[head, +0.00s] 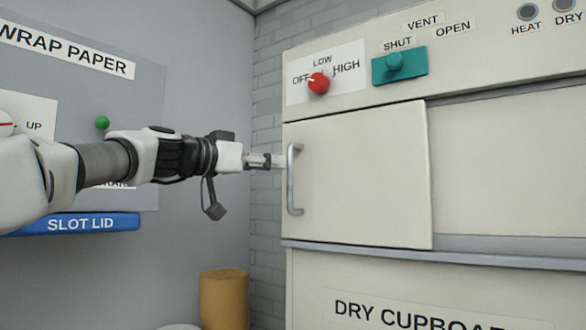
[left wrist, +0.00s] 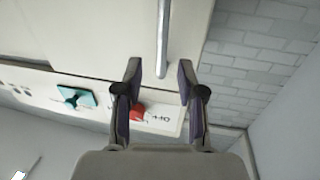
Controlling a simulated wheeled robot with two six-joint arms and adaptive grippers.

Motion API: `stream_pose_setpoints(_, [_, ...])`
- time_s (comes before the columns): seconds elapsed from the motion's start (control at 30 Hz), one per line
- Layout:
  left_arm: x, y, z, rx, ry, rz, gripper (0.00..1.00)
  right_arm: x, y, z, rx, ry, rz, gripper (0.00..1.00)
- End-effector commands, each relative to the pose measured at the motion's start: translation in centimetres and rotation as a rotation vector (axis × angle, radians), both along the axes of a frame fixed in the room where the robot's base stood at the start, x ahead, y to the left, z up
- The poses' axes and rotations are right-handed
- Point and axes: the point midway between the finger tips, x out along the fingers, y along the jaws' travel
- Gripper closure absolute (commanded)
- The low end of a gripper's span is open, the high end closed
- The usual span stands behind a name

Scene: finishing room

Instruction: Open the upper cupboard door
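The upper cupboard door (head: 365,180) is a cream panel that looks closed, on the upper front of the dry cupboard. Its upright grey metal bar handle (head: 291,190) is near the door's left edge. My left gripper (head: 280,161) comes from the left, with its fingertips at the upper half of the handle. In the left wrist view the two fingers of the left gripper (left wrist: 159,68) are apart, and the handle (left wrist: 163,30) shows between their tips, with gaps on both sides. I cannot tell whether the tips reach past the bar. My right gripper is not in view.
Above the door are a red knob (head: 319,83) and a teal vent slider (head: 399,66). A grey ledge (head: 400,256) runs below the door. A tan cylinder (head: 224,299) stands below left. A blue slot lid (head: 80,224) is on the left grey panel.

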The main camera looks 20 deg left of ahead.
Motion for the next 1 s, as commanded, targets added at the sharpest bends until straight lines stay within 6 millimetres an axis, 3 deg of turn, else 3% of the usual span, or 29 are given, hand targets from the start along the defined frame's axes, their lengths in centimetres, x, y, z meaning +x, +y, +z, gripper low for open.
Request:
stream_pose_setpoints(0.1, [2.2,-1.3,0.4,0.000,0.006,0.000,0.61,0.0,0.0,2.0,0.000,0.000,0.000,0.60])
stream_pose_setpoints(0.27, [4.5,-2.6,0.3,0.001,0.005,0.002,0.61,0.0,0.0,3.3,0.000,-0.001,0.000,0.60])
stream_pose_setpoints(0.57, [5.2,-3.1,-0.2,0.000,0.004,0.002,0.61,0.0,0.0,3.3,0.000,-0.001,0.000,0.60])
stream_pose_setpoints(0.7, [5.2,-3.0,-0.2,-0.001,0.004,0.002,1.00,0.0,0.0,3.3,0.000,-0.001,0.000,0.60])
stream_pose_setpoints(1.0, [5.4,-3.1,-0.2,0.000,0.005,0.003,1.00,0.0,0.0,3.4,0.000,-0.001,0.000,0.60])
